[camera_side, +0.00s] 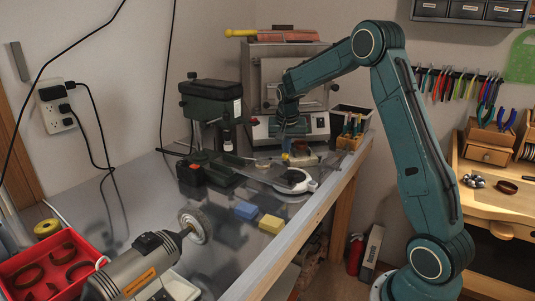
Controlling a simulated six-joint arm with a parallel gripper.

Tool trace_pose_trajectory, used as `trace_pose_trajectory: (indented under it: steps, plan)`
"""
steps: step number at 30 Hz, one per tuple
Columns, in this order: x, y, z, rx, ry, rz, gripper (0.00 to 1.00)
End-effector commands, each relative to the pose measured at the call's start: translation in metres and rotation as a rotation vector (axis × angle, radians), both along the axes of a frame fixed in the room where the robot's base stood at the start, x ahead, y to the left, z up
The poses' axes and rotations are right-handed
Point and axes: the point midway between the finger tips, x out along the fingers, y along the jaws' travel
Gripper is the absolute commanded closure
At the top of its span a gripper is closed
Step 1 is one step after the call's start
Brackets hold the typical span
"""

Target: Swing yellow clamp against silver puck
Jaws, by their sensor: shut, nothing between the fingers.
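My gripper (285,147) is shut and empty, pointing down over the far end of the metal bench. A small yellow part (285,156), perhaps the yellow clamp, shows just below the fingertips; I cannot tell whether they touch it. A small round metallic disc (262,162), perhaps the silver puck, lies to its left, with a visible gap between them. The details here are too small to make out clearly.
A white round device (307,185) stands nearer on the metal bench (225,245), with blue (245,210) and yellow (271,224) blocks further forward. A green drill press (212,115) stands left of my gripper. A wooden tool holder (350,140) is at right.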

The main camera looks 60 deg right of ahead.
Motion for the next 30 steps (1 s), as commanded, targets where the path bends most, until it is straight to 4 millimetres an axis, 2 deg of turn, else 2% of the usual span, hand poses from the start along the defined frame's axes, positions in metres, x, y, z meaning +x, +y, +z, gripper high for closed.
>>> trace_pose_trajectory:
  steps: [5,11,24,30]
  plan:
    - [0.000,0.000,0.002,0.000,0.000,0.000,1.00]
    - [-0.001,0.004,0.013,-0.001,-0.002,0.001,1.00]
    - [-0.007,0.024,0.070,-0.001,-0.004,0.002,1.00]
    - [-0.010,0.030,0.089,-0.001,-0.002,0.000,1.00]
